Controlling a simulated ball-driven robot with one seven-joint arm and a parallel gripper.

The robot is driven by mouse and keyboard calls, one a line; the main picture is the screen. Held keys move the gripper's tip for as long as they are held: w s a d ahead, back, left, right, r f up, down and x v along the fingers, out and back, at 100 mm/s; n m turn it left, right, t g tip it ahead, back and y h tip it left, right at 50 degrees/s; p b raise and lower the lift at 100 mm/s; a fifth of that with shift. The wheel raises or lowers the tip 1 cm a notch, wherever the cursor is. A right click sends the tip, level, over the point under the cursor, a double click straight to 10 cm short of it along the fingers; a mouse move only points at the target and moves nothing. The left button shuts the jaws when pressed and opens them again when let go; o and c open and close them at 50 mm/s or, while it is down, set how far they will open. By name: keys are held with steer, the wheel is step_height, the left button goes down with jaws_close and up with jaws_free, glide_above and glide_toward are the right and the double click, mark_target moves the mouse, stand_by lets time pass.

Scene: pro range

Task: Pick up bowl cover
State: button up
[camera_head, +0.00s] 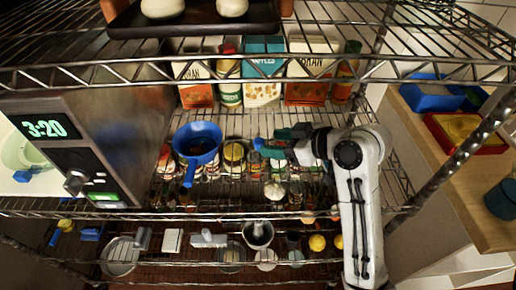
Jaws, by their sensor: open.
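I cannot make out for certain which thing is the bowl cover. A blue round pan-like thing with a handle (197,141) stands on the middle wire shelf, left of my gripper. A pale round thing, perhaps a clear lid or bowl (120,256), lies on the lower shelf at the left. My gripper (268,147) reaches in from the right over the middle shelf and points left. It is open, with nothing clearly held. It is apart from the blue pan and hides part of the jars behind it.
Cartons (263,72) stand at the back, under the top shelf and its dark tray (195,22). Jars crowd the middle shelf. A microwave (85,130) is at the left. A mortar (258,235) stands on the lower shelf. A wooden counter (452,165) is at the right.

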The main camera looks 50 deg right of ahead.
mark_target(263, 142)
steer(key=shift+x, duration=3)
steer(key=c, duration=1.1)
